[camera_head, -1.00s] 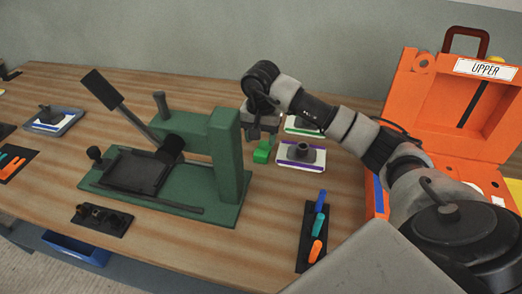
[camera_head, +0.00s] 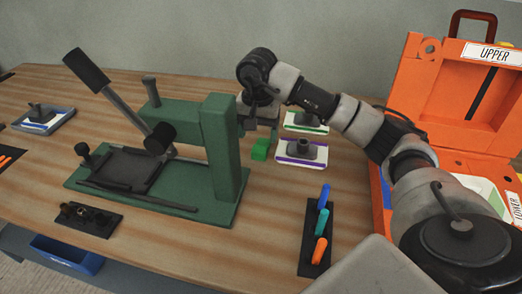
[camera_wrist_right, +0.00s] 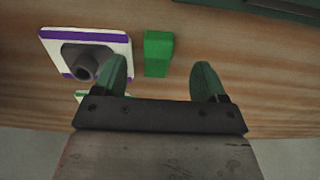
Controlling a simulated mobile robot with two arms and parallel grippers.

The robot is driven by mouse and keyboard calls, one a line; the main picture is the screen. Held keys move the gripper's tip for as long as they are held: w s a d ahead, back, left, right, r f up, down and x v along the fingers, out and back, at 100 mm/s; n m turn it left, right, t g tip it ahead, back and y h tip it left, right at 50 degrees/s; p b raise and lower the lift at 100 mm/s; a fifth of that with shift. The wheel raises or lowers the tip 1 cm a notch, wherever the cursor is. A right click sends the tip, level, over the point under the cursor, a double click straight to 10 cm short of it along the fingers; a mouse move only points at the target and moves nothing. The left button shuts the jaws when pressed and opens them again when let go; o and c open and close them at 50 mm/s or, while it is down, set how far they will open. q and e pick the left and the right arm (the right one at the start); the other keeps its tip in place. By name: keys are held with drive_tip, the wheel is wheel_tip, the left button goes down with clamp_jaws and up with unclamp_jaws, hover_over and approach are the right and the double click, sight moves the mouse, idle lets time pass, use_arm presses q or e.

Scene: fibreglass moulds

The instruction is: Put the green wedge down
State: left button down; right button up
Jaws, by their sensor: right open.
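The green wedge (camera_head: 260,149) rests on the wooden table between the green press and the purple-edged tile. It also shows in the right wrist view (camera_wrist_right: 158,53), lying on the wood beyond my fingertips and roughly in line with the space between them. My right gripper (camera_head: 259,118) is raised behind and above the wedge. In the right wrist view the two green-tipped fingers (camera_wrist_right: 161,78) stand wide apart with nothing between them. The wedge appears free of both fingers. My left gripper is out of view.
The green press (camera_head: 222,150) stands close to the left. The purple-edged tile (camera_head: 302,152) with a grey block is just right, and a green-edged tile (camera_head: 305,122) behind it. A black strip with coloured pieces (camera_head: 319,236) lies in front. An orange case (camera_head: 445,95) is far right.

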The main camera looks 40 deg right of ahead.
sight(259, 149)
drive_tip(key=shift+w+d+f+p, duration=0.1)
drive_tip(key=shift+d+f+p, duration=0.1)
drive_tip(key=shift+f, duration=1.4)
drive_tip(key=shift+w+d+f+p, duration=0.1)
drive_tip(key=shift+f+p, duration=0.05)
drive_tip(key=shift+f, duration=1.4)
drive_tip(key=c, duration=1.1)
drive_tip(key=shift+r, duration=0.1)
